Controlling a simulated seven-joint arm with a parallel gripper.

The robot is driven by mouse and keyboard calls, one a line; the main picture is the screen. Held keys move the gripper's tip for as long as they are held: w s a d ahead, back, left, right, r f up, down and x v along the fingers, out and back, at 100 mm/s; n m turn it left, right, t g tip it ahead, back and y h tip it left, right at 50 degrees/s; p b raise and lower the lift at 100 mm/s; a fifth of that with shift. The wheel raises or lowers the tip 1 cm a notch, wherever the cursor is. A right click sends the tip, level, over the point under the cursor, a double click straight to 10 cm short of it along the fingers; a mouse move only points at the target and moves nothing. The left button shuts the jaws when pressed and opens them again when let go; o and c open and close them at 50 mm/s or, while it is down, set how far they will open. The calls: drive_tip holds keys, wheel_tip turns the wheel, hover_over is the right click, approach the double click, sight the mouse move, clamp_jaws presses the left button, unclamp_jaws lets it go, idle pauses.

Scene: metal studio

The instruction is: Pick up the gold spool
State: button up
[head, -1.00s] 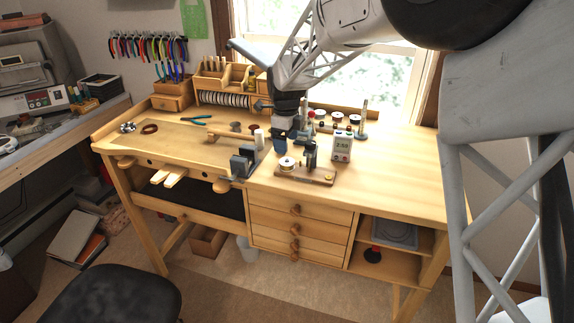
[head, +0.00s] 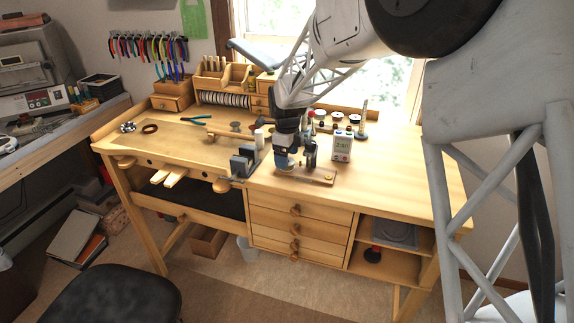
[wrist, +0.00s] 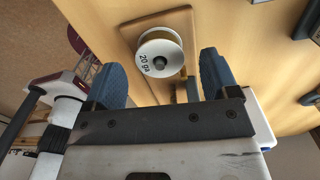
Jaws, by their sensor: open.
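The gold spool (wrist: 160,52) has a white end face marked "20 ga", with gold-coloured wire showing at its edge. It sits on a small wooden board (head: 312,177) near the bench's front edge. My gripper (wrist: 161,66) is open, with one blue finger to the left and one to the right of the spool in the wrist view. The spool lies just beyond the fingertips there, and no contact shows. In the head view my gripper (head: 282,162) is over the left part of the board and mostly hides the spool.
A dark post tool (head: 310,153) stands on the board just right of my gripper. A white meter (head: 342,146) stands behind the board's right end. A grey vise (head: 243,161) is to the left. The bench top (head: 405,180) is clear at right.

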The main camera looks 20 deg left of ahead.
drive_tip(key=shift+f, duration=1.1)
drive_tip(key=shift+c, duration=0.3)
drive_tip(key=c, duration=0.9)
